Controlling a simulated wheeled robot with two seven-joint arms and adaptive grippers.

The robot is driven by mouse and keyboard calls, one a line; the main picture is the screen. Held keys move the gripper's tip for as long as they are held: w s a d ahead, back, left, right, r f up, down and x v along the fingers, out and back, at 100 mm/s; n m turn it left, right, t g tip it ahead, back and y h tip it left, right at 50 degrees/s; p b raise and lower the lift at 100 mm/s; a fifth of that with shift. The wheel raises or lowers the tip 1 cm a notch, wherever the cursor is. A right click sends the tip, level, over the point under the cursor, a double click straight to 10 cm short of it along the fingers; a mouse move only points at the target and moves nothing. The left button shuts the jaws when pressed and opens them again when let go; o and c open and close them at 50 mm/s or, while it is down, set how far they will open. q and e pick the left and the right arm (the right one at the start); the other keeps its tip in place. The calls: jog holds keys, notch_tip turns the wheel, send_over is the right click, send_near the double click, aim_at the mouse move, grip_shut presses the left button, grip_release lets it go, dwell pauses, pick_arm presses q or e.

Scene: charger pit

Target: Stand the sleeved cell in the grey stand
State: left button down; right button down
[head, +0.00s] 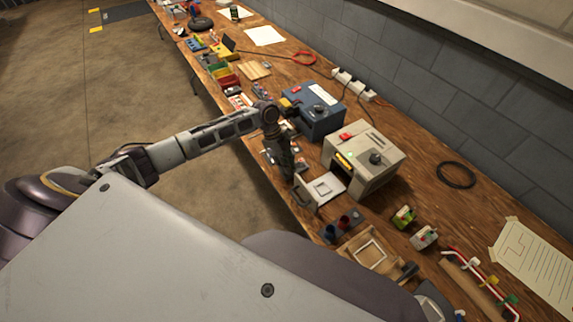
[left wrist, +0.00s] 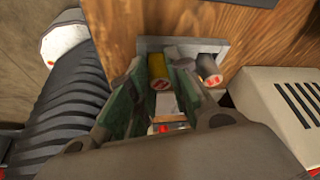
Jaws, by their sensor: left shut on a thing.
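My left gripper (head: 291,173) reaches down over the front part of the bench, beside the beige box. In the left wrist view its two green-lined fingers (left wrist: 158,70) are shut on a yellow-sleeved cell (left wrist: 157,66). Behind the cell is a light grey plate-like piece (left wrist: 226,47), which looks like the grey stand. A second, dark cylinder (left wrist: 207,66) with a red mark stands just right of the fingers. The fingers hide part of the grey piece, and I cannot tell whether the held cell touches it. My right gripper is not in view.
The beige box (head: 372,150) has a pale square-marked plate (head: 325,186) at its front. A blue box (head: 318,112) stands behind my left wrist. A wooden frame (head: 347,252) and small packs (head: 424,236) lie nearer. A black ring (head: 456,175) lies by the wall.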

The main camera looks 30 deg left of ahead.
pick_arm(q)
jog(key=shift+f, duration=0.1)
dwell(0.3)
jog(key=c, duration=1.3)
grip_release()
jog(key=shift+o, duration=0.2)
